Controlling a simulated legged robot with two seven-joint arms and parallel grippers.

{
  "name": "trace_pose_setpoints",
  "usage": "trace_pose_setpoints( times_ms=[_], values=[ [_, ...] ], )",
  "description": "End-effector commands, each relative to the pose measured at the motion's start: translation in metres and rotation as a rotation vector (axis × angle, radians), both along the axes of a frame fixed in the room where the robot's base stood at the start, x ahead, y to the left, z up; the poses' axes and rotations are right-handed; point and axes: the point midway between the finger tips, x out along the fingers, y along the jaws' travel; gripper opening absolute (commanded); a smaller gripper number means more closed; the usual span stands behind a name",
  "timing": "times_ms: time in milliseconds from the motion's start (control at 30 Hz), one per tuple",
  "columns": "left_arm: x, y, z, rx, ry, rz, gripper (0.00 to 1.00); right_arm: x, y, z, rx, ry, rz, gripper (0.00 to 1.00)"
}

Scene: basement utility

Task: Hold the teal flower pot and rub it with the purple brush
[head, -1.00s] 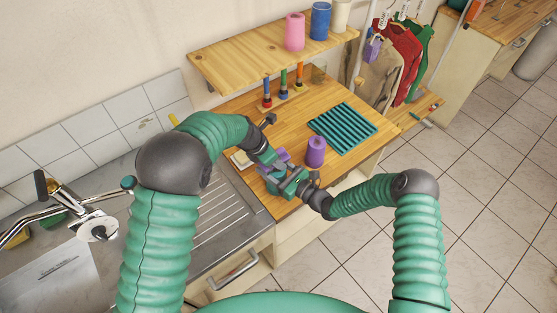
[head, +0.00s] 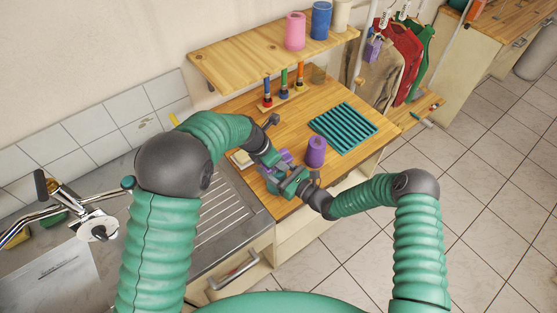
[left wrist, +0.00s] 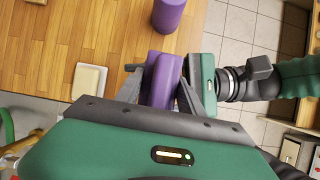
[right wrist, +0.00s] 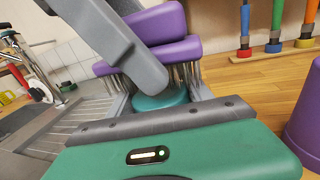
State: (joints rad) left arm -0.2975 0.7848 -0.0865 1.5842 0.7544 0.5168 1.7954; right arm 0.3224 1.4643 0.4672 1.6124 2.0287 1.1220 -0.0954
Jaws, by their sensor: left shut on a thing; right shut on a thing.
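The purple brush (right wrist: 165,52) has a purple back and pale bristles. My left gripper (left wrist: 163,92) is shut on its back, and the brush also shows in the left wrist view (left wrist: 160,78). The teal flower pot (right wrist: 163,101) sits between the fingers of my right gripper (right wrist: 165,108), which is shut on it. The bristles point down close above the pot; I cannot tell whether they touch it. A grey finger of my left gripper hides part of the brush in the right wrist view. In the head view both grippers meet above the counter's front edge, and the pot is mostly hidden.
A purple cylinder (head: 316,152) stands on the wooden counter close to my right gripper. A teal ribbed mat (head: 343,128) lies behind it. Several coloured upright tools (head: 283,84) stand at the back under a shelf (head: 260,60). A metal sink drainer (head: 218,210) is left of the counter.

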Motion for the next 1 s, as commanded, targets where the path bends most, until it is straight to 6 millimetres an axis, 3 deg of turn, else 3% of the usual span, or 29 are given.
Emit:
trace_pose_setpoints(
  times_ms=[500, 1000],
  values=[
    [0.001, -0.001, 0.062, -0.001, -0.004, -0.001, 0.13, 0.0, 0.0, 0.0, -0.001, 0.001, 0.0, 0.16],
    [0.001, -0.001, 0.065, -0.001, -0.002, 0.0, 0.13, 0.0, 0.0, 0.0, -0.001, 0.001, 0.0, 0.16]
  ],
)
